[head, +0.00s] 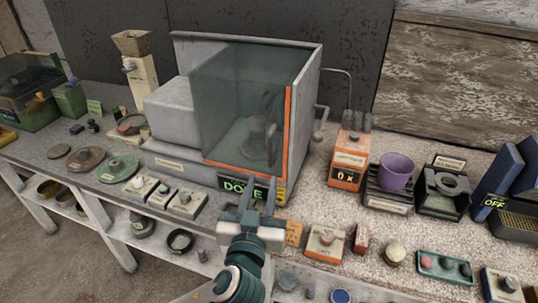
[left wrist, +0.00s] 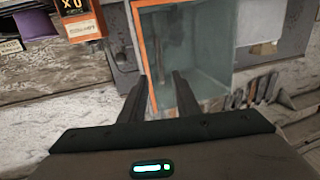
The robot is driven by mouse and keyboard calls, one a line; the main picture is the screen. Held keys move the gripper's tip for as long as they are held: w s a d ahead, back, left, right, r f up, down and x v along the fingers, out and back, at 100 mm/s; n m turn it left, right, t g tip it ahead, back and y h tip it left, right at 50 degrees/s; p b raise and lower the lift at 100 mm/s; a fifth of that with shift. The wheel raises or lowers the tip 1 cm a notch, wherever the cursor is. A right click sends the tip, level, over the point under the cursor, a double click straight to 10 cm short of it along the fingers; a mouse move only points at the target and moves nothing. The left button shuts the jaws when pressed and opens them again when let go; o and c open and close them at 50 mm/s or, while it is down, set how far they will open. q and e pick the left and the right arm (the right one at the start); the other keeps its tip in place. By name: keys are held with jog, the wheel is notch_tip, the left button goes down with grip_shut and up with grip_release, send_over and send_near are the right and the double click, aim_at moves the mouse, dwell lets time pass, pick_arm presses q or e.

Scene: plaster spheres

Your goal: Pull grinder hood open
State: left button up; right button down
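The grinder hood (head: 225,95) is a clear, greenish pane edged in orange on the front of a grey machine (head: 302,110). The pane covers the front and looks shut. A dark upright handle (head: 271,146) shows near its right edge. My left gripper (head: 258,184) is open and empty, just in front of and below the hood's lower right corner. Its fingers partly cover a green-lettered display (head: 236,186). In the left wrist view the open fingers (left wrist: 161,77) point at the hood (left wrist: 190,50) and its orange edge (left wrist: 149,45). My right gripper is not in view.
An orange box marked "0 x" (head: 349,160) and a purple cup (head: 396,170) stand right of the machine. Small button boxes (head: 186,203) sit along the front left edge. Round discs (head: 118,168) lie farther left. Some speckled bench top (head: 315,205) is bare.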

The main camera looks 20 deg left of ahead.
aim_at(269, 152)
pick_arm(q)
jog(key=w+p, duration=0.1)
jog(key=w, duration=0.2)
jog(key=w+a+p, duration=0.1)
jog(key=w, duration=0.2)
jog(key=w+p, duration=0.1)
jog(key=w, duration=0.3)
jog(key=shift+a, duration=0.3)
jog(key=shift+w+a+p, duration=0.15)
jog(key=shift+w+p, duration=0.15)
jog(key=shift+w, duration=0.3)
grip_shut()
